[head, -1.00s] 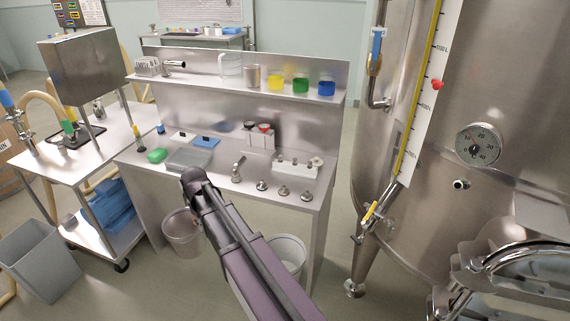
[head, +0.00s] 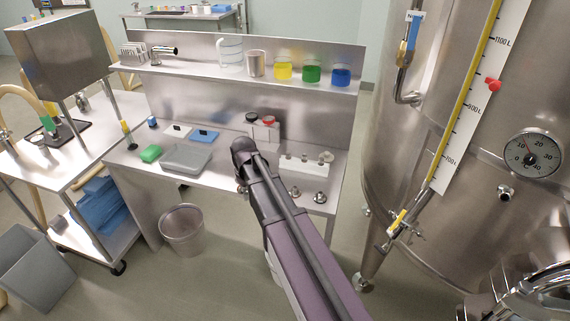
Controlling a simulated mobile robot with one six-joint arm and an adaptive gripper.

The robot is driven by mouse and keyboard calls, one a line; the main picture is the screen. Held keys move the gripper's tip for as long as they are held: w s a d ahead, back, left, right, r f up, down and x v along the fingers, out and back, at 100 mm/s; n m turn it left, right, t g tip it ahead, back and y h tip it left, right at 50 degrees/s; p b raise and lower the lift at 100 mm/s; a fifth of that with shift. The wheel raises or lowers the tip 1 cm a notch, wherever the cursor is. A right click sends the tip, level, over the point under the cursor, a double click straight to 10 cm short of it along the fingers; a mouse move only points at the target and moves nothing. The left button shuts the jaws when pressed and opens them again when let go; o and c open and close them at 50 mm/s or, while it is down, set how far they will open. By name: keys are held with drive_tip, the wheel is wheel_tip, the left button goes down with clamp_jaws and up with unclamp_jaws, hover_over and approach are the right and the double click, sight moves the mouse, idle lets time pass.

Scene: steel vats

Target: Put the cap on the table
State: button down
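The steel table (head: 150,187) is a bench with a raised back panel. I cannot tell for sure which item is the cap. A black-topped container (head: 251,117) and a red-topped container (head: 268,121) stand at the back of the table. Small metal fittings (head: 320,197) stand near its front edge, and others may be hidden behind my arm. My gripper (head: 242,150) is at the end of the arm, over the middle of the table in the picture. It is seen from behind, so its fingers and anything between them are hidden.
A grey tray (head: 186,158), green sponge (head: 150,153) and blue pad (head: 204,136) lie on the table's left part. A white rack (head: 304,167) stands right. The shelf (head: 200,70) holds beakers. A large vat (head: 440,210) rises at right; a bin (head: 182,230) stands below.

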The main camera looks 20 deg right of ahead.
drive_tip(key=shift+d, duration=0.15)
idle(0.3)
drive_tip(key=d+f+n+g+h+b, duration=0.3)
drive_tip(key=d+f+n+g+b, duration=0.1)
drive_tip(key=d+f+n+b, duration=0.25)
drive_tip(key=shift+s+d+r+n+t+h+b, duration=0.1)
drive_tip(key=shift+d+r+n+t+h+b, duration=0.6)
drive_tip(key=shift+n+t+h+b, duration=1.75)
drive_tip(key=shift+s+d+r+n+t+h+b, duration=0.1)
drive_tip(key=shift+d+r+n+t+h+b, duration=0.6)
drive_tip(key=shift+n+t+h+b, duration=1.7)
drive_tip(key=shift+s+d+r+n+t+h+b, duration=0.1)
drive_tip(key=shift+d+r+n+t+h+b, duration=0.55)
drive_tip(key=shift+n+t+h+b, duration=1.75)
drive_tip(key=shift+s+n+g+y, duration=0.1)
drive_tip(key=shift+n+g+y, duration=0.45)
drive_tip(key=shift+n+y, duration=0.5)
